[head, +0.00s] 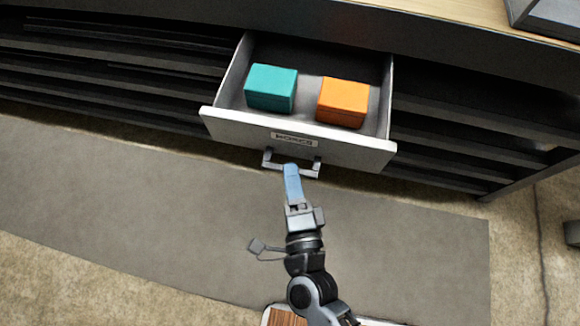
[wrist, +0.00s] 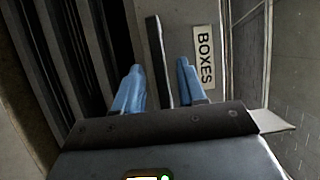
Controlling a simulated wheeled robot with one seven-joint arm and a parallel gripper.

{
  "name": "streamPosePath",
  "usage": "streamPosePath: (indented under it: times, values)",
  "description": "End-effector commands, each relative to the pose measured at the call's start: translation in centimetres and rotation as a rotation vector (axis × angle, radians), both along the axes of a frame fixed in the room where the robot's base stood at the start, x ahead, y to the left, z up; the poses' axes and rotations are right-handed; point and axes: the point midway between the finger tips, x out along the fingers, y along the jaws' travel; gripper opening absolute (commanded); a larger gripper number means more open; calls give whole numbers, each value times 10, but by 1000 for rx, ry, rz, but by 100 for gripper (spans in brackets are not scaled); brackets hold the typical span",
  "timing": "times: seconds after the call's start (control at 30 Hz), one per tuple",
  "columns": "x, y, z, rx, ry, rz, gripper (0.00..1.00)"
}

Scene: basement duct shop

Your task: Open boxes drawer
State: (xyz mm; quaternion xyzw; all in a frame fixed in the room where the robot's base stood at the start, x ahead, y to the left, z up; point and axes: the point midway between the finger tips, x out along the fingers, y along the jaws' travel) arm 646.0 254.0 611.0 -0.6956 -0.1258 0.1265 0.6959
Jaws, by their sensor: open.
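The boxes drawer (head: 235,128) stands pulled out of the unit, with its inside showing in the head view. Its front carries a label (wrist: 204,58) reading BOXES. A teal box (head: 271,87) and an orange box (head: 343,101) sit inside, side by side. The drawer's bar handle (head: 309,173) is on the front below the label. My gripper (head: 291,168) is at the middle of the handle. In the wrist view, the handle bar (wrist: 156,50) runs between the two blue fingers, which stand apart with visible gaps. I cannot tell whether either finger touches it.
Dark open shelves (head: 450,125) flank the drawer on both sides. A wooden worktop (head: 470,12) lies above, with a grey object (head: 548,18) at its right. A grey mat (head: 130,200) covers the floor before the unit and looks clear.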

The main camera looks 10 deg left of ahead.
Motion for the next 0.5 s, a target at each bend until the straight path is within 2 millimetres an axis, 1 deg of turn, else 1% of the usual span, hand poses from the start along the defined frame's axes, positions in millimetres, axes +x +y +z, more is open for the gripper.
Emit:
streamPosePath:
  times: [0.03,0.23,0.4,0.5]
  values:
    - [-10,-3,-1,-2,2,1,40]
    - [-38,-14,-1,-2,2,0,40]
    - [-49,-19,-1,-1,1,-1,40]
    - [-50,-19,0,-1,0,-1,40]
